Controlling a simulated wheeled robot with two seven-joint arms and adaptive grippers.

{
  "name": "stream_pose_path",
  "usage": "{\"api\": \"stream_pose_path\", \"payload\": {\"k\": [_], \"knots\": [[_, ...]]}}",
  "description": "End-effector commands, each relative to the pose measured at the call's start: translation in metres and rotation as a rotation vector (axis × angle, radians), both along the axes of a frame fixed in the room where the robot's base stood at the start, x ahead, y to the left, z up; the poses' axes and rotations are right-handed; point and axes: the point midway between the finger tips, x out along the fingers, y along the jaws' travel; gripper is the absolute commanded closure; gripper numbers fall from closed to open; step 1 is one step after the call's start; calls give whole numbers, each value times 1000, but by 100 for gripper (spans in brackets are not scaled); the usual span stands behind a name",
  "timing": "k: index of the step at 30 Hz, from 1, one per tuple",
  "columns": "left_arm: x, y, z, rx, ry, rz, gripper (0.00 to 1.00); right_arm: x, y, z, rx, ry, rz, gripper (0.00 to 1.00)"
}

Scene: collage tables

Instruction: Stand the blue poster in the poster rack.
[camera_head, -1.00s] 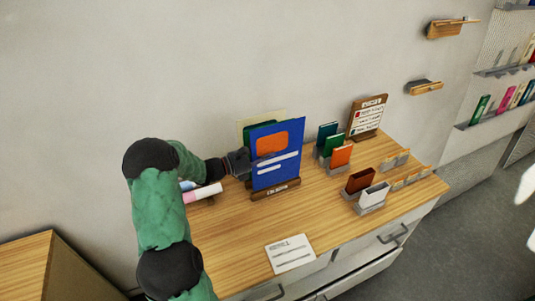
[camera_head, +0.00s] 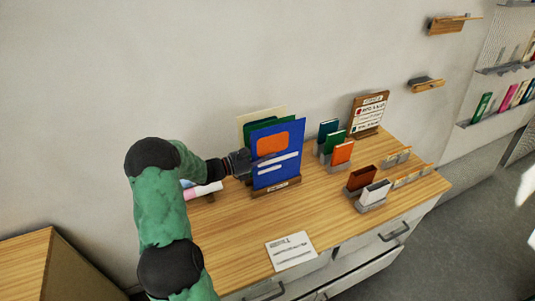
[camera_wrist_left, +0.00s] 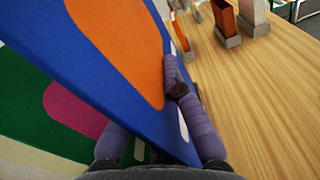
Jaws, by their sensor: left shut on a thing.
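The blue poster (camera_head: 291,145), with an orange patch and white bars, is upright in front of a green poster (camera_head: 287,120) and a cream one (camera_head: 245,120). Its lower edge is at the wooden poster rack (camera_head: 292,185); whether it rests fully in the slot cannot be told. My left gripper (camera_head: 241,163) is shut on the poster's left edge. In the left wrist view the blue poster (camera_wrist_left: 80,60) lies between the purple-grey fingers (camera_wrist_left: 155,130), and the green poster (camera_wrist_left: 30,115) is behind it. My right gripper is not in view.
Small holders with a green booklet (camera_head: 334,143), an orange one (camera_head: 342,152), a brown one (camera_head: 362,178) and a white one (camera_head: 376,192) stand right of the rack. Rolled papers (camera_head: 203,191) lie left. A white card (camera_head: 290,251) lies in front. The table centre is clear.

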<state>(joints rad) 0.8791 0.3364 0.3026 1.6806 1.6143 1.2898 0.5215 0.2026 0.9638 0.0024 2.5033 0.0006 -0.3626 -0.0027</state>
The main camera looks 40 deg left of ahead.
Motion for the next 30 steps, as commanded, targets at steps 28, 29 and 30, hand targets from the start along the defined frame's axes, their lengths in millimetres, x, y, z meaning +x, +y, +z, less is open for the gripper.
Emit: {"api": "stream_pose_path", "payload": {"k": [28,29,30], "knots": [[0,0,-18,-1,0,0,100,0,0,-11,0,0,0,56],[0,0,-20,-1,0,0,100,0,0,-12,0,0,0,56],[0,0,-21,0,0,0,100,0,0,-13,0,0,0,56]]}}
